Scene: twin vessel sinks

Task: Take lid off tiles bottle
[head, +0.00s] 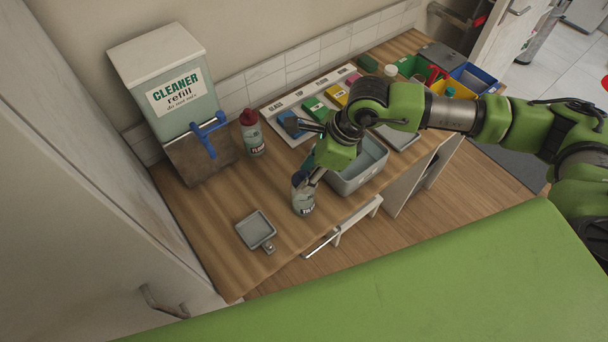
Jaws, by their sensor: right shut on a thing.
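The tiles bottle (304,202) is a small pale bottle with a dark label too small to read surely. It stands upright on the wooden counter near its front edge. Its dark blue lid (298,178) sits at the bottle's top. My right gripper (311,178) comes down from the upper right and is shut at the top of the bottle, on the lid. The fingers partly cover the lid, so I cannot tell whether it is loose. My left gripper is not in view.
A red-capped bottle (252,135) stands near the cleaner refill dispenser (177,100) with its blue tap. A small grey square tray (257,230) lies front left. A grey basin (362,168) is right of the bottle. Coloured sponges (336,96) and bins (473,78) are behind.

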